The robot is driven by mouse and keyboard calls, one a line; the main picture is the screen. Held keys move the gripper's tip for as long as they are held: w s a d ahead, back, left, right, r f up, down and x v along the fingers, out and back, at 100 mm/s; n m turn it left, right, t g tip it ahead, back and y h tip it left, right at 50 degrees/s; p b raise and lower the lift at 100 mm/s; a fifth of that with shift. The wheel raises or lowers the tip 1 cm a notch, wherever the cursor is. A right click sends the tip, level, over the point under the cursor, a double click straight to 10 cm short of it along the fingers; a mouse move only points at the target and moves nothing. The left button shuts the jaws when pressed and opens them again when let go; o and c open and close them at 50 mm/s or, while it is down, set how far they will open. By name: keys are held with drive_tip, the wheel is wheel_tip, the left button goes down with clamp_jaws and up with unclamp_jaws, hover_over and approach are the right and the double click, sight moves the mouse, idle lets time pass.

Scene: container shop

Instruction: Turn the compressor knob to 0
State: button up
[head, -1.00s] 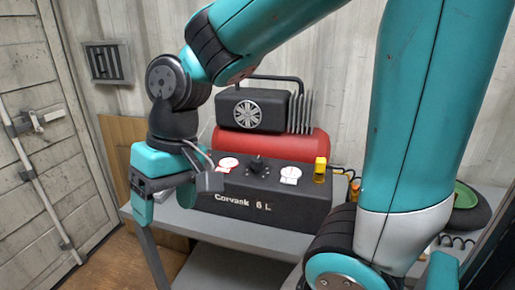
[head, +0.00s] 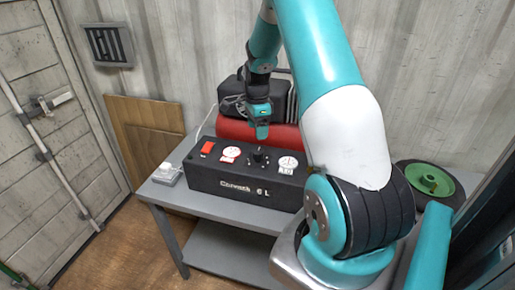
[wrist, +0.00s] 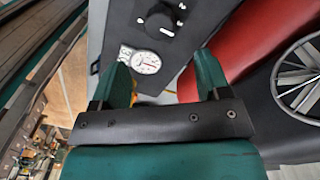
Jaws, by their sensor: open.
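The compressor has a black control box (head: 230,187) lettered "Corvask 6 L", with a red tank (head: 232,130) behind it. The black knob (head: 258,158) sits on the box top between two white round gauges, one on the left (head: 230,154) and one on the right (head: 287,164). My gripper (head: 262,135) points down above and slightly behind the knob, apart from it. In the wrist view the fingers of my gripper (wrist: 163,68) are spread and empty. The knob (wrist: 160,22) lies beyond the fingertips, with white marks around it; its setting is not clear.
A red switch (head: 207,148) is at the box's left end. A small white box (head: 167,173) sits on the grey table (head: 235,212) at left. A green reel (head: 432,181) is at the right. My arm covers the box's right end in the head view.

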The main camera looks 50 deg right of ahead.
sight(258, 150)
wheel_tip(258, 150, down, 10)
drive_tip(key=shift+s+a+r+p, duration=0.1)
drive_tip(key=shift+s+p, duration=0.05)
drive_tip(key=shift+p, duration=1.1)
drive_tip(key=c, duration=0.9)
drive_tip(key=shift+c, duration=0.2)
